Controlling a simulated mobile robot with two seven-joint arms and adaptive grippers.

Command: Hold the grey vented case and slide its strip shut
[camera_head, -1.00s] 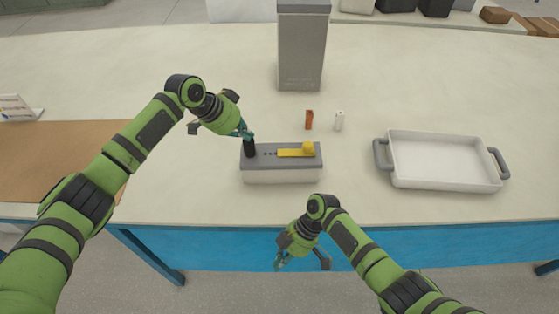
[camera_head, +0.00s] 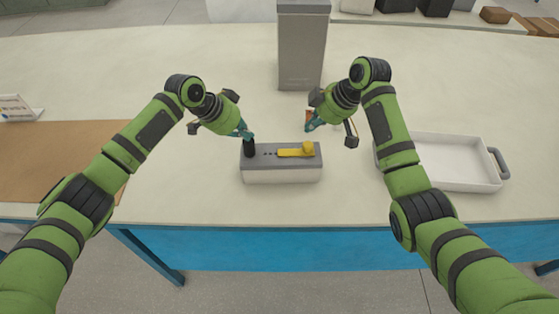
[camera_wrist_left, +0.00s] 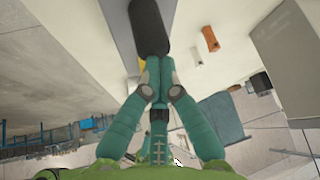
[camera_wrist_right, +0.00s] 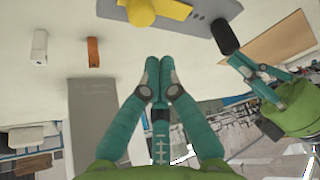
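The grey vented case (camera_head: 282,174) sits on the table, with a black post (camera_head: 249,149) at its left end. A yellow strip (camera_head: 290,153) lies along its top, its yellow knob (camera_head: 308,148) at the right; small dark holes show left of the strip. My left gripper (camera_head: 247,134) is shut, its tips right at the black post, which also shows in the left wrist view (camera_wrist_left: 151,25); I cannot tell if they press on it. My right gripper (camera_head: 309,127) is shut and empty, just behind the yellow knob and apart from it in the right wrist view (camera_wrist_right: 141,12).
An orange battery (camera_wrist_right: 93,52) and a white one (camera_wrist_right: 39,47) stand behind the case, mostly hidden by my right gripper in the head view. A tall grey box (camera_head: 301,50) stands farther back. A white tray (camera_head: 455,187) is at right, a brown mat (camera_head: 60,150) at left.

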